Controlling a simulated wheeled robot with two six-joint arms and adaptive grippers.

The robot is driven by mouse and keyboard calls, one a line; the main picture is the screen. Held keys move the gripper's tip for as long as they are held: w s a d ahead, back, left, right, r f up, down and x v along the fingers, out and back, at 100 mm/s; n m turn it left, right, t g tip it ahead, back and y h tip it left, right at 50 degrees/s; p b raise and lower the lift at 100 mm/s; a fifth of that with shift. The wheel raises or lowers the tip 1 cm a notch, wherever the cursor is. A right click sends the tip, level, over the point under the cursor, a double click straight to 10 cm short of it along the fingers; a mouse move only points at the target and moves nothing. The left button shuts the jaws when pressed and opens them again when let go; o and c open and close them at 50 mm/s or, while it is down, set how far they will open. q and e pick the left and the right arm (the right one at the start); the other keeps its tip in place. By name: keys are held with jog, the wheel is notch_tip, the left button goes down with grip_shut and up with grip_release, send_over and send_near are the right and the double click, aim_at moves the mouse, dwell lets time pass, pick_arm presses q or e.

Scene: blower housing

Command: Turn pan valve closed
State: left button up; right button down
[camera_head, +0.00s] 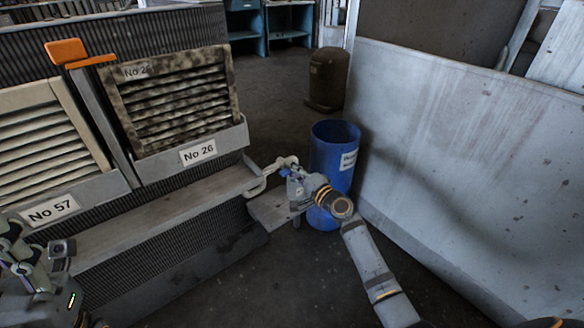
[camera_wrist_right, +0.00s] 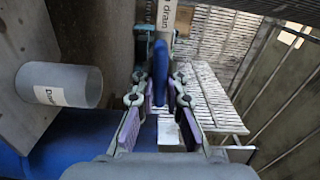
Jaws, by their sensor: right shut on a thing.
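The pan valve shows as a blue lever handle (camera_wrist_right: 160,68) in the right wrist view, below a pale strip marked "drain" (camera_wrist_right: 166,15). My right gripper (camera_wrist_right: 160,92) has its purple-padded fingers on either side of the lever and is shut on it. In the head view the right gripper (camera_head: 274,175) is at the right end of the long grey ledge, with a bit of blue between its fingers. The valve body is mostly hidden there. My left gripper (camera_head: 30,258) is at the lower left edge, partly cut off, away from the valve; its opening is unclear.
A blue bin (camera_head: 334,150) stands just behind my right gripper. Louvred panels marked No 26 (camera_head: 180,95) and No 57 (camera_head: 40,135) stand above the grey ledge (camera_head: 150,225). A large grey panel (camera_head: 470,160) bounds the right side. A brown canister (camera_head: 327,78) stands farther back.

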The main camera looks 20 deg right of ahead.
jog(key=shift+f+m, duration=0.1)
jog(key=shift+m, duration=0.5)
jog(key=c, duration=1.4)
grip_release()
jog(key=v, duration=1.2)
